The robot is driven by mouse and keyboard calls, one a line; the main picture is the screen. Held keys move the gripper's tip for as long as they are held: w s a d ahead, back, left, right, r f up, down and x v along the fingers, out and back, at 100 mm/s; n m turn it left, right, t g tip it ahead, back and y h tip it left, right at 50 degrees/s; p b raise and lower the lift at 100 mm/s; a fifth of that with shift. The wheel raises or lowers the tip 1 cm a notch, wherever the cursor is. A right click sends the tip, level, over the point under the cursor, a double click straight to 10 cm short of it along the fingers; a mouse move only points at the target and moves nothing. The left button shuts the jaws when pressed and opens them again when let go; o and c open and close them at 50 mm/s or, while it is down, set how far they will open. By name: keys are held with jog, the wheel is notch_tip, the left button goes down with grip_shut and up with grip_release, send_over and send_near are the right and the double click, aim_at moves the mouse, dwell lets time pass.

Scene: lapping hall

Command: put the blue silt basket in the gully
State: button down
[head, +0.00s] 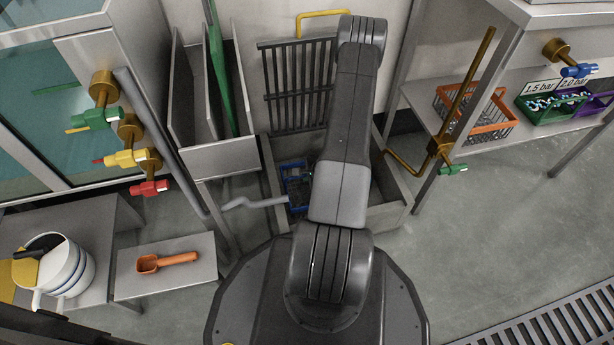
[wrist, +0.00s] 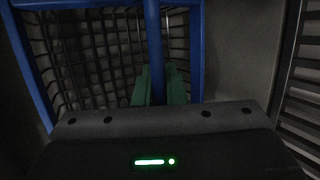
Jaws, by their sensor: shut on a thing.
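The blue silt basket (head: 296,187) is an open mesh crate with a blue frame, partly hidden behind my arm in the head view. It appears inside the opening of the grey, box-like gully (head: 393,214); I cannot tell whether it touches the bottom. In the wrist view the basket's blue rim (wrist: 85,3) and dark mesh fill the left and middle. My gripper (wrist: 160,88) has green fingertips shut on the basket's blue upright bar or handle. In the head view the fingers are hidden by the arm.
A dark grate (head: 300,85) leans on the wall behind the gully. A grey bar (head: 256,203) reaches over its left side. A brass pipe (head: 467,95) stands at the right, by a shelf with an orange basket (head: 478,118). An orange scoop (head: 166,261) lies on a low bench at left.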

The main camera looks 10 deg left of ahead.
jog(key=c, duration=1.5)
grip_release()
jog(key=p+v, duration=0.3)
jog(key=v, duration=0.9)
